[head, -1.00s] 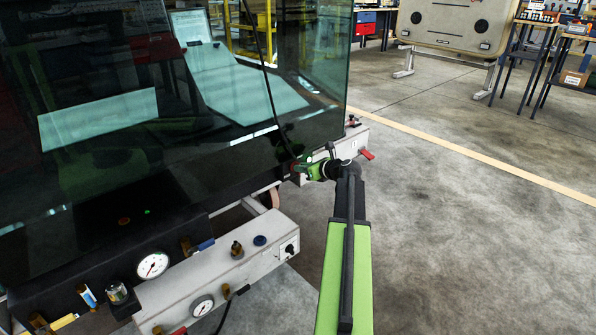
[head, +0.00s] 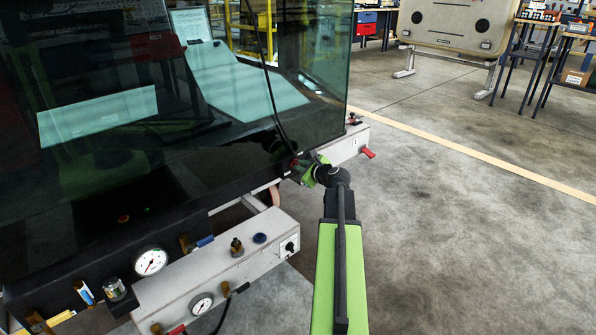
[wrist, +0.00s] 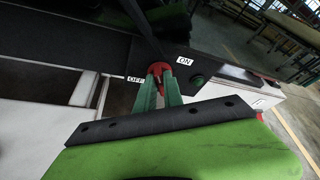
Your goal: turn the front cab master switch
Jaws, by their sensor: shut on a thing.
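The front cab master switch is a red knob (wrist: 160,68) on the dark front panel in the wrist view, with an OFF label (wrist: 135,79) at its left and an ON label (wrist: 184,61) at its upper right. My gripper (wrist: 160,84) has its two green fingers closed on the red knob. In the head view my gripper (head: 300,168) reaches the lower edge of the cab front, and a little red shows at its tip. The fingers hide part of the knob, so I cannot tell its exact angle.
A dark green round button (wrist: 197,81) sits right of the switch. A grey beam with a gauge (head: 202,304) and a black-and-white knob (head: 289,246) stands nearer. A red lever (head: 368,153) sticks out at the right. The cab windscreen (head: 200,100) rises behind.

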